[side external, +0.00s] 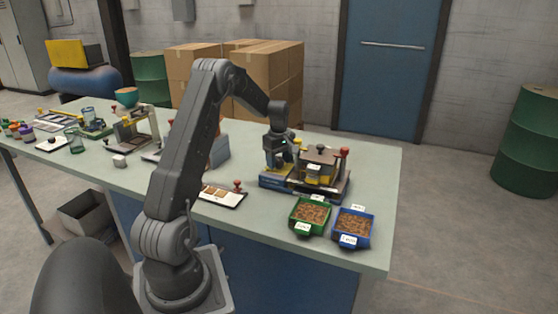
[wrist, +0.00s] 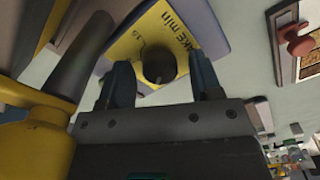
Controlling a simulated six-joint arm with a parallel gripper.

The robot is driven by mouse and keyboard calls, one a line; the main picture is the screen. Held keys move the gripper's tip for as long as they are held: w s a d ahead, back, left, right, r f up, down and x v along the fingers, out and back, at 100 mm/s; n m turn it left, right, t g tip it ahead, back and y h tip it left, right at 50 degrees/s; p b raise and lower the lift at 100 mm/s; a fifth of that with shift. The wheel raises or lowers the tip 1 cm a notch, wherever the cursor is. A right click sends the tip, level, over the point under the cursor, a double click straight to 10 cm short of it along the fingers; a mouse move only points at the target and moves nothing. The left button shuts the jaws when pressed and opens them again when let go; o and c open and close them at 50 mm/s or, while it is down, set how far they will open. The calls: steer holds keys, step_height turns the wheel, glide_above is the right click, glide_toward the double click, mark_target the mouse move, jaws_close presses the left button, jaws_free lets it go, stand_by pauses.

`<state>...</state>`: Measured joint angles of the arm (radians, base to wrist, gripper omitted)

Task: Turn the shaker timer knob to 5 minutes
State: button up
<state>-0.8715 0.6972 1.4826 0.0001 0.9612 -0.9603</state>
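The shaker timer knob (wrist: 158,63) is a dark round knob on a yellow panel (wrist: 184,27) printed "SHAKE min"; a "15" shows beside it. The knob's setting is too blurred to read. My gripper (wrist: 160,70) is open, with one finger on each side of the knob and gaps between the fingers and the knob. In the side external view my gripper (side external: 277,163) points down at the left end of the shaker (side external: 318,170), over its blue-and-yellow front part. The knob is hidden there.
A green tray (side external: 310,215) and a blue tray (side external: 353,228) of brown grains stand in front of the shaker. A red-knobbed lever (side external: 344,152) rises on its right. A white board with a red knob (side external: 237,185) lies to the left. Other equipment fills the bench's far left.

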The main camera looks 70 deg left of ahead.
mark_target(279, 161)
step_height(279, 161, up, 14)
stand_by(0.7)
step_height(279, 161, down, 14)
steer(key=n, duration=0.4)
stand_by(0.7)
